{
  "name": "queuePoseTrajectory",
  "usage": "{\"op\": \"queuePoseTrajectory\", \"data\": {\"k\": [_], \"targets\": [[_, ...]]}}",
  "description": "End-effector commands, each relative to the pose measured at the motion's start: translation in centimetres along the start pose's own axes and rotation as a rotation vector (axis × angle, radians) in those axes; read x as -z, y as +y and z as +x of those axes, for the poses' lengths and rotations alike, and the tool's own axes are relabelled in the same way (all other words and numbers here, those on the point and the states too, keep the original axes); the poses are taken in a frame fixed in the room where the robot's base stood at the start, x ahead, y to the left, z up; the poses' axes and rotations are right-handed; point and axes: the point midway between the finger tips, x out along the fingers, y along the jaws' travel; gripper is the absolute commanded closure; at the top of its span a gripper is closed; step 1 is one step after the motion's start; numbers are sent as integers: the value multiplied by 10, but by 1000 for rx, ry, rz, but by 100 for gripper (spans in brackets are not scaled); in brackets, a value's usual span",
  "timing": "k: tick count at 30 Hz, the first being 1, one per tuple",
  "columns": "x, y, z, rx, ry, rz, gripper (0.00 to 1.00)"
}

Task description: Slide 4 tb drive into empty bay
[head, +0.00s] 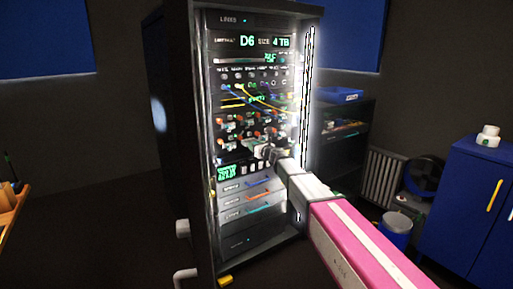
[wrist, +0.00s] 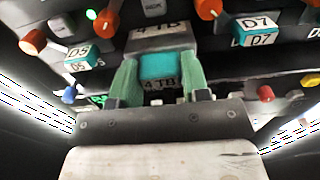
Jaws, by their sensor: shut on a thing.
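My gripper (wrist: 160,72) has its two green fingers shut on the teal front of the 4 TB drive (wrist: 168,62). The drive lies between a teal block marked D5 (wrist: 80,56) on the left and one marked D7 (wrist: 257,32) on the right. In the head view my gripper (head: 262,151) is at the rack's middle rows, and the drive is too small to make out.
The tall rack (head: 173,130) has a display reading D6, size 4 TB (head: 263,41). Orange and blue knobs (wrist: 33,41) and cables crowd the panel around my gripper. A blue cabinet (head: 470,215) and a bucket (head: 394,230) stand to the right.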

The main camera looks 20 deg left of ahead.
Motion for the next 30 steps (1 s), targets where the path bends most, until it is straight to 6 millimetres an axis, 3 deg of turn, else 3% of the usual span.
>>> {"op": "queuePoseTrajectory", "data": {"k": [30], "targets": [[0,0,22,1,0,0,80]]}}
